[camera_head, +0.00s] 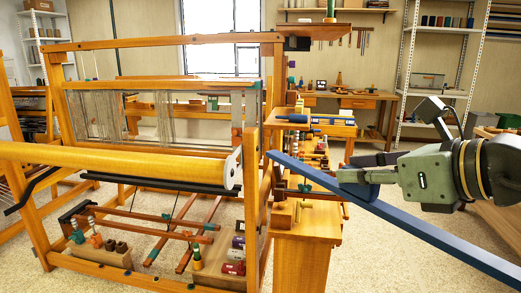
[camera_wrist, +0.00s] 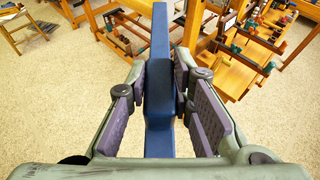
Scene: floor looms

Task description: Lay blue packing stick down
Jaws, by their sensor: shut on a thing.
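The blue packing stick (camera_head: 430,235) is a long flat blue bar. In the head view it slants from beside the loom's right post down to the lower right edge, where its end is cut off. My gripper (camera_head: 358,183) is shut on it and holds it in the air, in front of the wooden side stand. In the wrist view the stick (camera_wrist: 159,50) runs up the middle of the picture, between the two pads of my gripper (camera_wrist: 165,95). Its near end is hidden at the bottom edge.
A wooden floor loom (camera_head: 130,165) fills the left. A wooden stand (camera_head: 306,240) with shelves of tools and spools is close behind the stick's left end. A workbench (camera_head: 375,105) and a metal shelf (camera_head: 437,75) stand at the back. Speckled floor (camera_head: 385,265) is clear at the lower middle right.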

